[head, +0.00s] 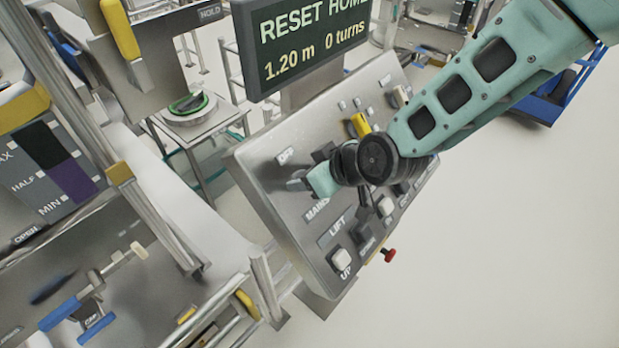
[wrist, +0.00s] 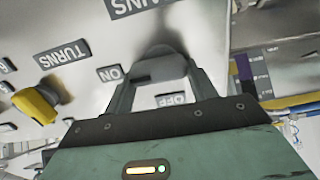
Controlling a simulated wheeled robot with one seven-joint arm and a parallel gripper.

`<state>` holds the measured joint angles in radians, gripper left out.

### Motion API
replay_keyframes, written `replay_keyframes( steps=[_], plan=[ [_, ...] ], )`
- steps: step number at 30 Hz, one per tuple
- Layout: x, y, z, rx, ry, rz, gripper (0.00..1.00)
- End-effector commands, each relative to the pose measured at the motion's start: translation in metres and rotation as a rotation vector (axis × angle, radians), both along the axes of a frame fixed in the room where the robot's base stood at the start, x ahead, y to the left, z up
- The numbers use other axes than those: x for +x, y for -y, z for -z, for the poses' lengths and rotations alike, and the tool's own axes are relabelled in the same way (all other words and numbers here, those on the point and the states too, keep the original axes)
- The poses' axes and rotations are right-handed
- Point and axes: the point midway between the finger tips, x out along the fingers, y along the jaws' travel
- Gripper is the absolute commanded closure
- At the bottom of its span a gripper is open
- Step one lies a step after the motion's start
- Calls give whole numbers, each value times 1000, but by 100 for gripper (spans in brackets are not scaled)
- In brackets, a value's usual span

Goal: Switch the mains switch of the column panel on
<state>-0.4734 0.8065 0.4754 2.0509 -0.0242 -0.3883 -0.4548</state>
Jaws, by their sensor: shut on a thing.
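The column panel (head: 255,165) is a tilted metal box in the middle of the head view. Its mains switch is a grey rotary knob (wrist: 160,68) with a bar handle, seen in the wrist view between the ON label (wrist: 110,73) and the OFF label (wrist: 172,99). My gripper (wrist: 160,78) is shut on this knob, one finger on each side. In the head view my gripper (head: 308,181) is at the panel's left part, beside the MAINS label (head: 317,211), and covers most of the knob. I cannot tell which label the handle points to.
A display (head: 305,45) above the panel reads "RESET HOME, 1.20 m, 0 turns". A yellow knob (head: 360,125), an UP button (head: 341,258) and a red knob (head: 389,255) are close by. Metal rails (head: 150,210) stand at left.

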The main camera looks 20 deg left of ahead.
Motion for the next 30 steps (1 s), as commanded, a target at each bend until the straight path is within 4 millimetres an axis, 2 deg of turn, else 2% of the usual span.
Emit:
replay_keyframes(
  steps=[6,7,9,22,30],
  plan=[
    [0,0,0,0,-4,3,66],
    [0,0,0,0,-4,3,41],
    [0,0,0,0,-4,3,22],
    [-1,6,-5,1,-1,3,22],
    [-12,34,-35,2,1,5,22]
  ],
)
